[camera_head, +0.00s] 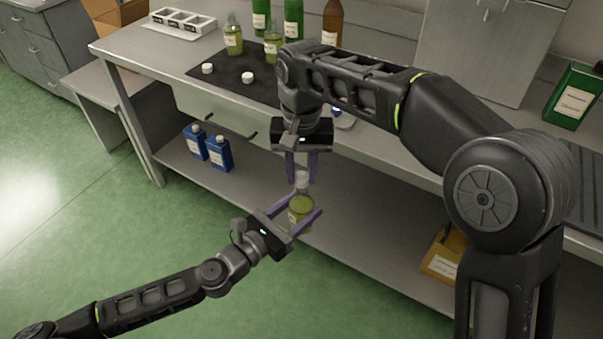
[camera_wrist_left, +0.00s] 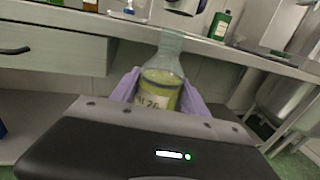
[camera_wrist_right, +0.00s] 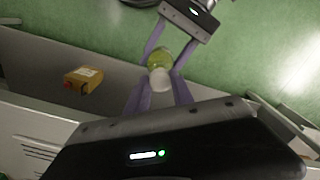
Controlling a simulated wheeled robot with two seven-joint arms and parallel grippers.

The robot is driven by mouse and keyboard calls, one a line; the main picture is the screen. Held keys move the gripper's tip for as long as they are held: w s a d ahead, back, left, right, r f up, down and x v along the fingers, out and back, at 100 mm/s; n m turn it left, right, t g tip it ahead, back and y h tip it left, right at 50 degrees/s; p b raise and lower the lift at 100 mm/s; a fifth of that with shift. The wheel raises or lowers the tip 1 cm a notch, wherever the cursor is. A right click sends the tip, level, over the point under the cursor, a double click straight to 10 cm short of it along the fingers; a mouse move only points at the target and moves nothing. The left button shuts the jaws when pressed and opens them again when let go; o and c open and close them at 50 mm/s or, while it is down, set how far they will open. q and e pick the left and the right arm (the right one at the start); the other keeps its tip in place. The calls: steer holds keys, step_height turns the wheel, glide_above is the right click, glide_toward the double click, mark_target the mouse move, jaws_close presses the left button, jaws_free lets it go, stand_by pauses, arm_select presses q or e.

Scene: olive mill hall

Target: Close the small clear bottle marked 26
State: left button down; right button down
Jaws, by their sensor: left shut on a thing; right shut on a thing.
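The small clear bottle (camera_head: 300,207) holds yellow-green liquid; its label, partly hidden, reads 26 in the left wrist view (camera_wrist_left: 158,95). My left gripper (camera_head: 298,213) is shut around its body and holds it upright in the air in front of the bench. My right gripper (camera_head: 302,178) points down from above, shut on a white cap (camera_wrist_right: 160,79). The cap is at the bottle's mouth, in line with the neck. I cannot tell whether it is seated or threaded on the neck.
A dark mat (camera_head: 222,69) on the bench carries two loose white caps (camera_head: 208,68) (camera_head: 247,77) and two similar bottles (camera_head: 233,35) (camera_head: 273,45). Taller green and brown bottles stand behind. Blue containers (camera_head: 218,153) are on the lower shelf (camera_head: 340,222). The floor in front is clear.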

mark_target(301, 208)
steer(key=shift+f, duration=0.9)
steer(key=shift+f, duration=0.55)
stand_by(0.6)
